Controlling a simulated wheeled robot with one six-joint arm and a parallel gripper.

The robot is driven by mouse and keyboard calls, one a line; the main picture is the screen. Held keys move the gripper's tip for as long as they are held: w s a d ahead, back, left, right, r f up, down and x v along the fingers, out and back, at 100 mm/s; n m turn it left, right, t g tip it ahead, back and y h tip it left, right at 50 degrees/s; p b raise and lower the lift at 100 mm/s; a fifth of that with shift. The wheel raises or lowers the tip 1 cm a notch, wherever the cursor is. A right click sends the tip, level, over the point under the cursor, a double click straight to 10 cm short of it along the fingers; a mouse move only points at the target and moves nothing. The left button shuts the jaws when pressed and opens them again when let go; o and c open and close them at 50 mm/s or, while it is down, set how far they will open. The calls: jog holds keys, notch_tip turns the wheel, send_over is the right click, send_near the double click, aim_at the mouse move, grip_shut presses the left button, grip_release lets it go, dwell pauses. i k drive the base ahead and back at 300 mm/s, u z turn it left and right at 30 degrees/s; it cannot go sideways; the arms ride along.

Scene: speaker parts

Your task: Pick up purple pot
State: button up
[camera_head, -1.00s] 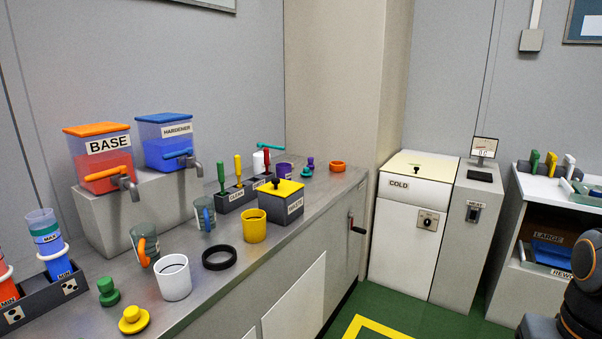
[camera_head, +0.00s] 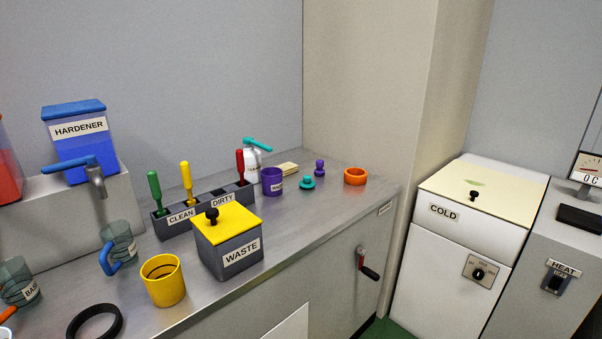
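The purple pot (camera_head: 272,182) stands upright on the metal counter, towards its back right part. It has a small white label on its front. It stands just right of the red-handled tool in the rack, with a white bottle with a teal top (camera_head: 252,160) behind it on the left. A small purple knobbed piece (camera_head: 320,168) and a teal knobbed piece (camera_head: 307,183) are to its right. My gripper is not in view.
The grey waste box (camera_head: 230,246) with a yellow lid and the tool rack (camera_head: 200,208) stand to the left, nearer. A yellow pot (camera_head: 163,280), black ring (camera_head: 95,322) and orange ring (camera_head: 355,176) are on the counter (camera_head: 300,235). A crank handle (camera_head: 369,271) juts from its front.

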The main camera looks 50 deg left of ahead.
aim_at(272, 182)
jog(key=u, duration=0.25)
jog(key=i, duration=1.25)
jog(key=u, duration=1.4)
jog(key=i, duration=0.8)
jog(key=u, duration=0.95)
